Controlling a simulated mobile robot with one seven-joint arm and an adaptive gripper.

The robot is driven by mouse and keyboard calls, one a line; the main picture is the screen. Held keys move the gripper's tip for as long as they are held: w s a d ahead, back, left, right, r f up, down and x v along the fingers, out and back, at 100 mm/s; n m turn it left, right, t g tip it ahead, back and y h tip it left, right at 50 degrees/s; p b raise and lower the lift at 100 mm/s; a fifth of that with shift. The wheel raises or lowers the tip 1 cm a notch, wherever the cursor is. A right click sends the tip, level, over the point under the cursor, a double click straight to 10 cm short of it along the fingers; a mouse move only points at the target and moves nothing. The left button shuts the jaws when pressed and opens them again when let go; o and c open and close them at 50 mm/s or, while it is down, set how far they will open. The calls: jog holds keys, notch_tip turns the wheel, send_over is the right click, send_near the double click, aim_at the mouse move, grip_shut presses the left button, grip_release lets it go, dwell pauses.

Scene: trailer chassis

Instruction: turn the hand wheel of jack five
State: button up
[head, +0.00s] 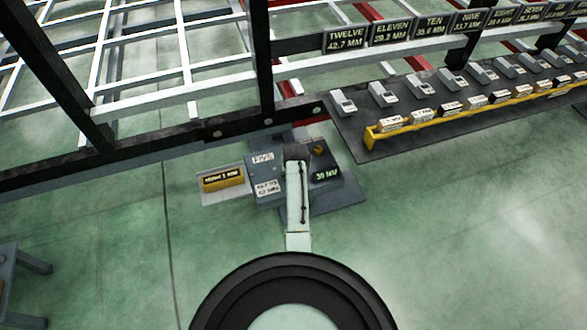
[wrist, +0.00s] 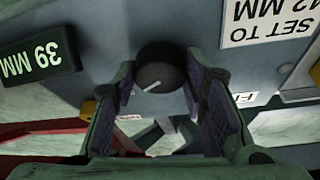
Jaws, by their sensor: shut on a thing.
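The hand wheel (wrist: 158,68) of jack five is a dark round knob with a white pointer line. It shows upside down in the wrist view. My gripper (wrist: 162,88) has a finger on each side of the wheel and is shut on it. In the head view my arm hides the wheel and most of the gripper. The jack's grey housing (head: 262,174) carries a plate reading FIVE. A green-lettered display (wrist: 32,62) reads 39 MM. A white label (wrist: 268,22) reads SET TO, with a figure ending in 2 MM, partly cut off.
A yellow block (head: 222,180) with a dark label lies on a pale plate left of the jack. The black chassis rail (head: 170,143) and a post (head: 262,60) stand close behind. A yellow-railed rack (head: 460,112) is at right. The green floor in front is mostly clear.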

jog(key=m+h, duration=0.2)
jog(key=m, duration=0.3)
jog(key=shift+a+m, duration=0.15)
jog(key=shift+m, duration=0.25)
jog(key=shift+g, duration=0.3)
jog(key=o, duration=1.2)
jog(key=shift+c, duration=0.2)
jog(key=v, duration=1.2)
jog(key=shift+a, duration=0.2)
jog(key=shift+w, duration=0.1)
